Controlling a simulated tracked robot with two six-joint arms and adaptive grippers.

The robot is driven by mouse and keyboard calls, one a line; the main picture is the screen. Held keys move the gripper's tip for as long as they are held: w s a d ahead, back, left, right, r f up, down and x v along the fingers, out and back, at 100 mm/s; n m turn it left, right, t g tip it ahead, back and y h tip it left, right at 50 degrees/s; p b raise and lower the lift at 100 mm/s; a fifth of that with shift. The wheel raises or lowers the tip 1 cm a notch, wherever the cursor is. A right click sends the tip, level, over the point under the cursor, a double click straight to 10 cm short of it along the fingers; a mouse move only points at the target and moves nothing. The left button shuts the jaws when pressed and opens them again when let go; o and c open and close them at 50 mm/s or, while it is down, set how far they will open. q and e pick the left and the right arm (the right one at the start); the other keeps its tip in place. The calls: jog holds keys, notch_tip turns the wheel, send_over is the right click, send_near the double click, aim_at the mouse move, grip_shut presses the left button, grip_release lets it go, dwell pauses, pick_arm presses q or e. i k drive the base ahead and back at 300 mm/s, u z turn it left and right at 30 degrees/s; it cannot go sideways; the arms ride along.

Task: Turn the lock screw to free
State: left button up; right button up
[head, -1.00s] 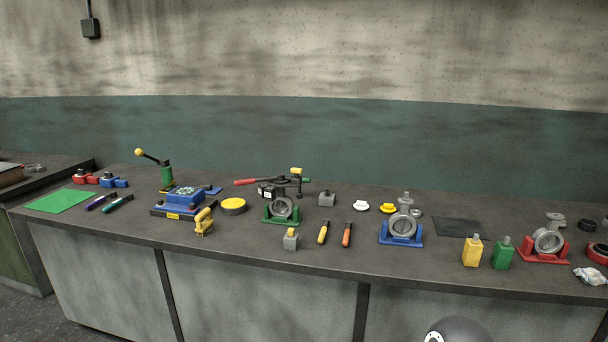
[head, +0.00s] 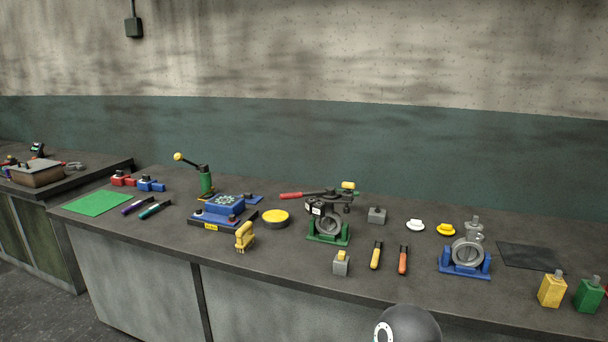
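A valve casting in a green cradle (head: 328,240) stands near the middle of the bench. A dark mechanism with a red-handled lever (head: 292,195) and a yellow knob (head: 348,185) sits on top of it. A second valve casting (head: 468,251) stands upright in a blue cradle (head: 465,271) to the right. I cannot make out which part is the lock screw. Neither of my grippers shows in the head view.
A blue fixture (head: 224,205) and a green post with a yellow-knobbed lever (head: 205,180) stand at the left. A yellow bottle (head: 552,290) and a green bottle (head: 589,295) stand at the right front. The green mat (head: 98,204) and dark mat (head: 527,255) are bare.

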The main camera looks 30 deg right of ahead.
aim_at(348, 185)
jog(key=z, duration=0.05)
jog(key=i, duration=1.1)
jog(key=z, duration=0.5)
